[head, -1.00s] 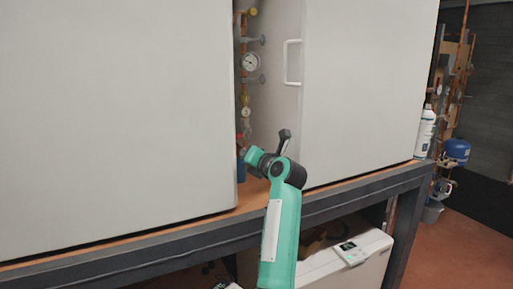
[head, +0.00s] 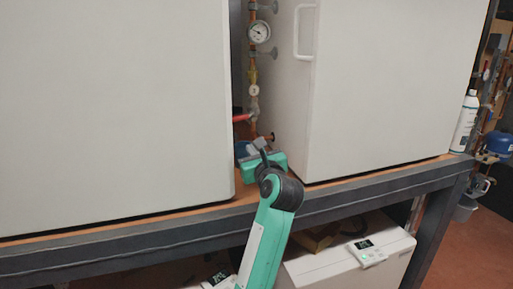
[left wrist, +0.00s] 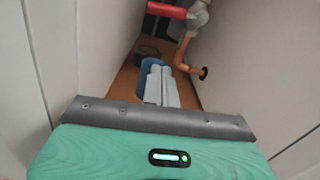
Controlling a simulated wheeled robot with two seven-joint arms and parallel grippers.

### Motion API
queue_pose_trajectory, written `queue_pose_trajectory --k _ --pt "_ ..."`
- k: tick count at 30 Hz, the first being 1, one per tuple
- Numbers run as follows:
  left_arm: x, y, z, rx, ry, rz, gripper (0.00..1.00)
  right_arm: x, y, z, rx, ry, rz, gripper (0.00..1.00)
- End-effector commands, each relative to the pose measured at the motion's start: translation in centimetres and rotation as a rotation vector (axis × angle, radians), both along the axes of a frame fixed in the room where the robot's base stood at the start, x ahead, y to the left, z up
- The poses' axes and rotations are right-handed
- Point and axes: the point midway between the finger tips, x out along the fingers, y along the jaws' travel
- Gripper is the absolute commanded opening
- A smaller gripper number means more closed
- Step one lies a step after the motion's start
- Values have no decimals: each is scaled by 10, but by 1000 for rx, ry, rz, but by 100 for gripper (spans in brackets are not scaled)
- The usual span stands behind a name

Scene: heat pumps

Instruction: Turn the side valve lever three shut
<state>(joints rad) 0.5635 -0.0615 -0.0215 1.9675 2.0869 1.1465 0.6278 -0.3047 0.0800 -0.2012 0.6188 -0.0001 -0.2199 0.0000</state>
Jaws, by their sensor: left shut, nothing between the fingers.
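A red valve lever (head: 241,118) sticks out to the left from the copper pipe (head: 252,93) in the gap between two white cabinets. It also shows at the top of the left wrist view (left wrist: 166,11), beside a pale metal valve body (left wrist: 198,14). My left gripper (head: 259,146) is in the mouth of the gap, below the lever and apart from it. Its grey fingers (left wrist: 161,84) are shut and empty, pointing into the gap. No number shows on the lever. My right gripper is not in view.
White cabinets (head: 110,110) and (head: 395,85) wall the gap on both sides. The right one carries a white handle (head: 303,32). A gauge (head: 259,32) sits on the pipe. A blue object (left wrist: 152,66) lies behind the fingers. A dark-edged bench (head: 120,237) runs below.

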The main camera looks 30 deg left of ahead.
Motion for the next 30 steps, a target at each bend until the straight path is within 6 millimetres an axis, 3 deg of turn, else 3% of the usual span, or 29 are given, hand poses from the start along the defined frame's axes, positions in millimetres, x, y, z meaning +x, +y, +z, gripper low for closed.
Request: queue_pose_trajectory --k 3,8,16,30 --pt "18 22 7 4 3 3 0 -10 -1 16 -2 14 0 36" --pt "40 49 8 3 3 2 0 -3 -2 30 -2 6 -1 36" --pt "39 53 38 1 -1 0 0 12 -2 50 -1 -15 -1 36" --pt "39 54 42 1 1 0 0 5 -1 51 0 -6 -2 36"
